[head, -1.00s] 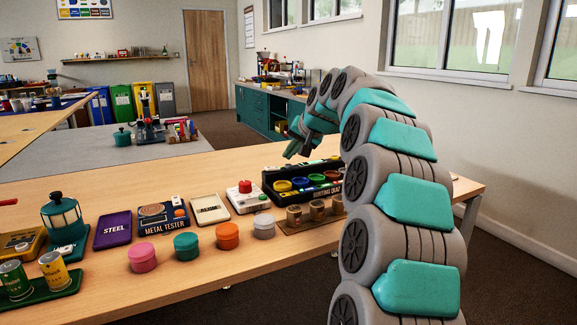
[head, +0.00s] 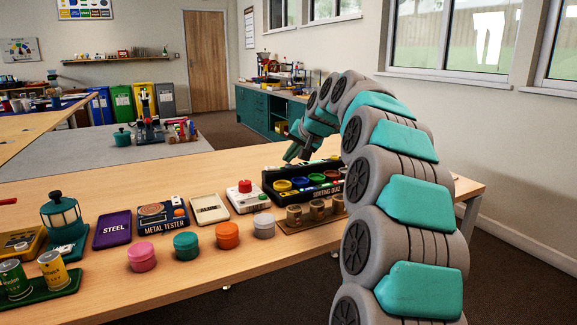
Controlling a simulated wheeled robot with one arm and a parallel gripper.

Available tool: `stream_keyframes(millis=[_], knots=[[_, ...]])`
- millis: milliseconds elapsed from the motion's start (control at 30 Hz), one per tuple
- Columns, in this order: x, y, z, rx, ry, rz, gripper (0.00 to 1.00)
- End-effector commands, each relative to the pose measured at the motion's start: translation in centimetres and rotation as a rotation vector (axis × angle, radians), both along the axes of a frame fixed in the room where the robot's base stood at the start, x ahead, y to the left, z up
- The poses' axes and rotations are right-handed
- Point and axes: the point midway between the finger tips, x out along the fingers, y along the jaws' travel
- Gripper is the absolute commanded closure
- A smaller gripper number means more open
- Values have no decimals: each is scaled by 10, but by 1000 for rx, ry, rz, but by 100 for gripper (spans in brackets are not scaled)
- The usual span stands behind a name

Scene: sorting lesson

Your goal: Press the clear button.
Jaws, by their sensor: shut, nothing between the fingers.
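The black sorting quiz box (head: 268,182) stands on the wooden table, with yellow, blue, green and red round cups in a row. I cannot read a clear label on any button. My gripper (head: 292,157) is shut and empty. It points down and left above the back left part of the quiz box, apparently apart from it. My arm hides the box's right end.
Wooden cups (head: 293,214) on a tray stand before the quiz box. Several coloured round tubs (head: 186,245) line the front of the table. A metal tester (head: 158,217), an aluminium-coloured plate (head: 209,208) and a purple steel plate (head: 112,229) lie further left.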

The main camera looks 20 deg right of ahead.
Motion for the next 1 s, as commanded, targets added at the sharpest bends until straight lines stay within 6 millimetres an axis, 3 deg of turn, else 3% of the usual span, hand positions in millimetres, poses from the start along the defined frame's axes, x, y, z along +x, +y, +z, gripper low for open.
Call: stream_keyframes(millis=[1000], knots=[[0,0,-7,0,0,0,100]])
